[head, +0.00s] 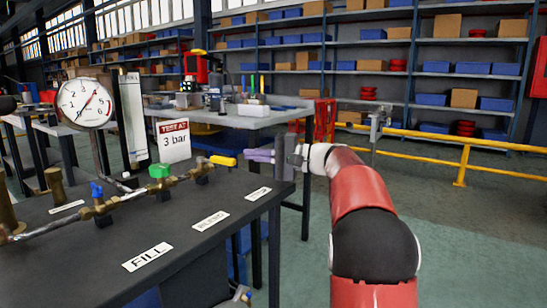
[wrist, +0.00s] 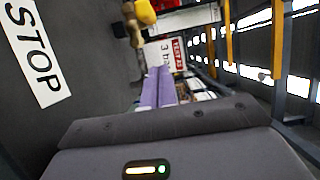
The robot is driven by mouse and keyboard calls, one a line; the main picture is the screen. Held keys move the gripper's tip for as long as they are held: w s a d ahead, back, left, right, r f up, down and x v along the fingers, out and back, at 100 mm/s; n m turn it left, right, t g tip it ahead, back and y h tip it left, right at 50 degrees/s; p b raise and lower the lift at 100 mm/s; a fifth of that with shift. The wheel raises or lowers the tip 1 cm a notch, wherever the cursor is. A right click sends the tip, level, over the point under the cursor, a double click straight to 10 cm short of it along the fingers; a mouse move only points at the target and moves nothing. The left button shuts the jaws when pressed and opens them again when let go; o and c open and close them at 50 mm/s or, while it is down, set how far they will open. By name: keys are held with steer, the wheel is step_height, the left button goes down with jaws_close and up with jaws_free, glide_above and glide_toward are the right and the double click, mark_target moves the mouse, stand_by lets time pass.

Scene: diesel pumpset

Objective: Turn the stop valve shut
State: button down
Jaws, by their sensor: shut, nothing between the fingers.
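The stop valve (head: 203,168) is at the right end of the brass pipe on the dark bench, by the STOP label (head: 258,194). Its yellow handle (head: 222,160) points right, roughly along the pipe. In the wrist view, the yellow handle (wrist: 147,12) shows at the top edge, partly cut off, and the STOP label (wrist: 33,52) is at the left. My gripper (head: 250,155) has lavender fingers, shut and empty. Their tips are just right of the handle end in the head view; the wrist view shows the fingers (wrist: 158,88) apart from the handle.
A green-handled valve (head: 160,171) and a blue-handled valve (head: 97,190) sit farther left on the pipe. A pressure gauge (head: 85,103) stands at the left. A "TEST AT 3 bar" sign (head: 174,142) stands behind the pipe. A yellow rail (head: 440,137) runs at right.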

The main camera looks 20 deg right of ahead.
mark_target(215, 160)
steer(key=shift+x, duration=0.95)
steer(key=shift+s+a+b, duration=0.35)
steer(key=shift+s+a, duration=0.55)
steer(key=shift+s, duration=0.25)
steer(key=shift+s+a, duration=0.35)
